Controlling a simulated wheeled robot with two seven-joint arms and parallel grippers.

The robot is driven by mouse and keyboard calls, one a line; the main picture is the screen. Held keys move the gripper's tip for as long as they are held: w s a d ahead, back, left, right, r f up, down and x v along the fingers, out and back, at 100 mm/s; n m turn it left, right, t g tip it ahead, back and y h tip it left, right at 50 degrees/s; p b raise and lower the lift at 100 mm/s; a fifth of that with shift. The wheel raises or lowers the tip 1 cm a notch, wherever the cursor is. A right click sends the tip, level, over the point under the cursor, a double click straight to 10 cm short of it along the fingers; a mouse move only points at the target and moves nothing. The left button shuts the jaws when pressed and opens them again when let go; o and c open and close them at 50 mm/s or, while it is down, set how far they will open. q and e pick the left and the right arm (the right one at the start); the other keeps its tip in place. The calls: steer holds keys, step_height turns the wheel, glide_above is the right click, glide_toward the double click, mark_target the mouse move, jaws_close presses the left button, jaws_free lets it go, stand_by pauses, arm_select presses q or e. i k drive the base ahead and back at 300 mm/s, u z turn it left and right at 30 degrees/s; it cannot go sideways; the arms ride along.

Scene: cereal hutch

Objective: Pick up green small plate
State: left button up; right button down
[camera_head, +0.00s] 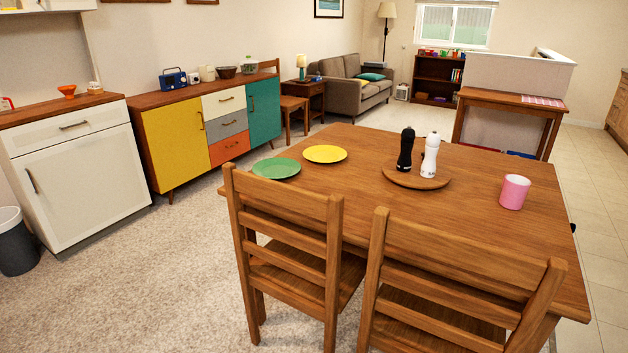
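A small green plate (276,168) lies flat on the wooden dining table (470,207), close to the table's left edge. A yellow plate (325,153) lies just beside it, to the right and slightly farther back. Neither of my grippers shows in the head view, so nothing is seen touching the green plate.
Two wooden chairs (289,255) (455,285) stand at the table's near side. A round wooden board (398,181) holds black (405,150) and white (430,156) mills. A pink cup (514,192) stands at right. Carpet (130,290) at left is clear.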

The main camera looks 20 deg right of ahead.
mark_target(276, 167)
steer(key=z, duration=1.1)
steer(key=k, duration=0.15)
steer(key=u, duration=2.4)
steer(key=i, duration=0.75)
steer(key=z, duration=0.7)
steer(key=i, duration=0.7)
steer(key=z, duration=0.8)
